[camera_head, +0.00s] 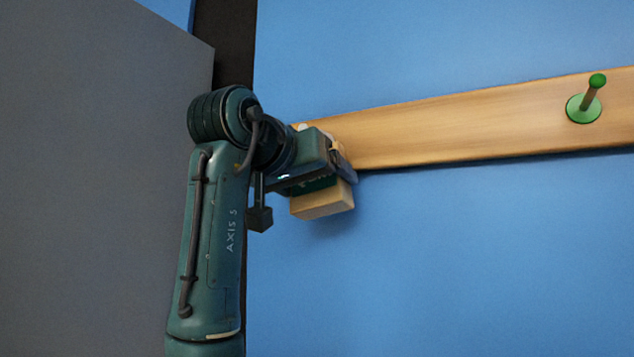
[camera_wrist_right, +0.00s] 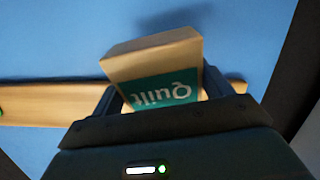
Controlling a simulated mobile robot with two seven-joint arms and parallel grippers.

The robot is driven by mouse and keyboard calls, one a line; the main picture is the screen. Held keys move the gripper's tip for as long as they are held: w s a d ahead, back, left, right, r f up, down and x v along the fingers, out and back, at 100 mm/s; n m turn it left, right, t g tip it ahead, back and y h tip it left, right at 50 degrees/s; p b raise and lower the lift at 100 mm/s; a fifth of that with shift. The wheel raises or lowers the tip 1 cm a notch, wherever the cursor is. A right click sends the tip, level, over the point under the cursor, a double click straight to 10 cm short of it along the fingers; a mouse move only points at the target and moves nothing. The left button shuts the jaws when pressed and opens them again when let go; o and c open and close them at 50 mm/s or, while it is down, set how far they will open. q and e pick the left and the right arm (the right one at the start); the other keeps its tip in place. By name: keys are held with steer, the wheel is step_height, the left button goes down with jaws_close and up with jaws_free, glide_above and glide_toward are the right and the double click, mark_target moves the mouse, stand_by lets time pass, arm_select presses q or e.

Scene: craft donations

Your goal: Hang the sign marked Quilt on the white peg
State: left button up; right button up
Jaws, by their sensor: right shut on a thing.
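The sign marked Quilt is a pale wooden block (camera_head: 323,203) with a teal face. In the right wrist view the sign (camera_wrist_right: 150,55) shows the word Quilt upside down. My right gripper (camera_head: 338,168) is shut on it and holds it in front of the left end of the wooden rail; the gripper's fingers (camera_wrist_right: 163,92) are on either side of the sign. A small whitish bit (camera_head: 301,127) shows at the rail just behind my gripper; it may be part of the white peg, which is otherwise hidden. I cannot tell whether the sign touches a peg. My left gripper is not in view.
The wooden rail (camera_head: 440,128) runs across the blue wall (camera_head: 480,250). A green peg (camera_head: 592,95) sticks out of it at the right, with nothing on it. A large grey panel (camera_head: 90,190) stands close to my right arm on the left. The wall below the rail is clear.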

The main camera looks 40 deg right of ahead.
steer(key=o, duration=0.9)
steer(key=shift+a, duration=0.1)
steer(key=b+v, duration=0.2)
steer(key=v, duration=1.1)
steer(key=shift+s, duration=0.15)
